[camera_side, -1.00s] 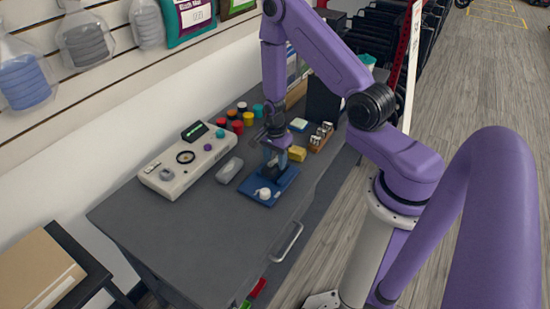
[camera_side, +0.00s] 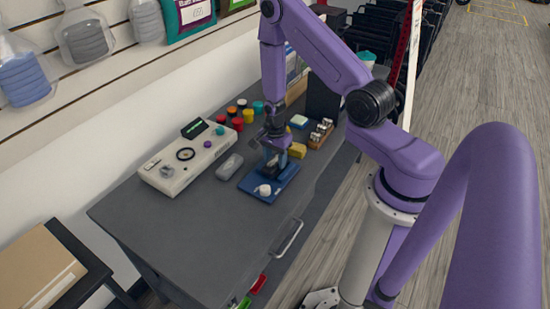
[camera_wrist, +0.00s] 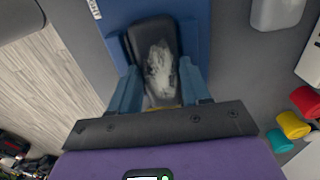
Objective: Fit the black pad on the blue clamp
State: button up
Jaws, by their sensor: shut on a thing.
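My gripper (camera_side: 270,160) is over the rear part of the clamp. In the wrist view my gripper (camera_wrist: 158,72) has its two blue fingers on either side of the black pad (camera_wrist: 136,46), shut on it. The pad has a whitish, worn-looking patch on its face. The clamp's blue base (camera_wrist: 190,22) lies behind the pad. I cannot tell whether the pad touches the clamp.
A white device (camera_side: 172,178) and a grey rounded block (camera_side: 229,167) stand left of the clamp. Several coloured caps (camera_side: 237,124) are behind. The front-left table is clear.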

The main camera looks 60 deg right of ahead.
jog(key=shift+f, duration=0.2)
jog(key=o, duration=1.6)
jog(key=shift+r, duration=3)
